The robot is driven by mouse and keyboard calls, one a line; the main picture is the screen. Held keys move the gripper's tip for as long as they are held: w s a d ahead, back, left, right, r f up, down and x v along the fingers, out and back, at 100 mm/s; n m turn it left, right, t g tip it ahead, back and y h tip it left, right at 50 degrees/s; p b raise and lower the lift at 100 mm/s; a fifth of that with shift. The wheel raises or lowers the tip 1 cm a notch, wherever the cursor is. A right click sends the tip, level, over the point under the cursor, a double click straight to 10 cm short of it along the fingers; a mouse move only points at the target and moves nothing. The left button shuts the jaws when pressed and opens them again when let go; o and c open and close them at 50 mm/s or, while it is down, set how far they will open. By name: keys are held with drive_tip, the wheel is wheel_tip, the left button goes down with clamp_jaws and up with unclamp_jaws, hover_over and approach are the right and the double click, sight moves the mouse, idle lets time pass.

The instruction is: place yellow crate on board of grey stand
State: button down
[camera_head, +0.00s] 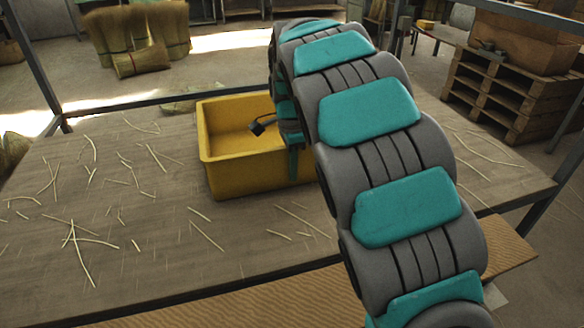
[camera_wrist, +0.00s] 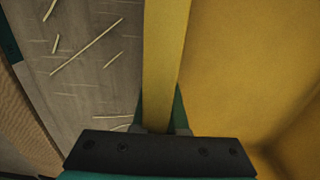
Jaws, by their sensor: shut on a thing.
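The yellow crate (camera_head: 240,176) is an open, empty-looking box at the middle of the wooden table top (camera_head: 100,215) in the head view. It is level and appears to rest on the boards; I cannot tell whether it is slightly raised. In the wrist view my gripper (camera_wrist: 162,118) is shut on the crate's rim (camera_wrist: 166,60), one finger on each side. The crate's right end is hidden behind my arm. I cannot make out which surface is the grey stand's board.
Loose straws are scattered over the table top. A dark grey frame bar (camera_head: 160,98) runs along the table's far side. A lower wooden ledge (camera_head: 300,295) lies along the near side. Broom bundles (camera_head: 140,40) stand behind at left; wooden pallets (camera_head: 500,90) with a box stand at right.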

idle(0.3)
drive_tip(key=c, duration=1)
unclamp_jaws()
drive_tip(key=shift+f, duration=0.1)
drive_tip(key=shift+o, duration=0.2)
wheel_tip(320, 180, up, 12)
drive_tip(key=shift+r, duration=0.15)
